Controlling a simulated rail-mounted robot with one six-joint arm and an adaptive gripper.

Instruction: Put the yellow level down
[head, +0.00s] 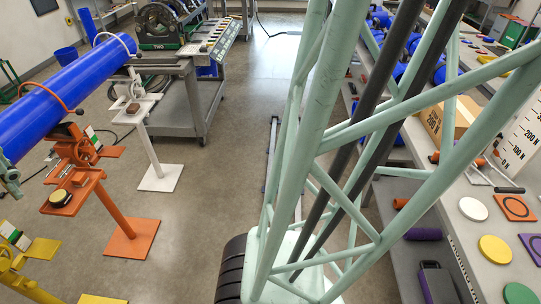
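I cannot make out a yellow level for certain in the head view. A yellow stand (38,248) is partly in view at the lower left, cut off by the picture's edge. A small block with white, green and black faces (15,235) sits on it; I cannot tell what it is. My gripper cannot be made out. A pale green-grey part at the left edge, beside the blue pipe (65,95), is too cut off to identify.
An orange stand (120,212) and a white stand (155,150) are near the blue pipe. A grey cart (180,100) carries a machine. The right bench (470,235) holds coloured discs and a cardboard box (435,122). Pale green lattice blocks the centre.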

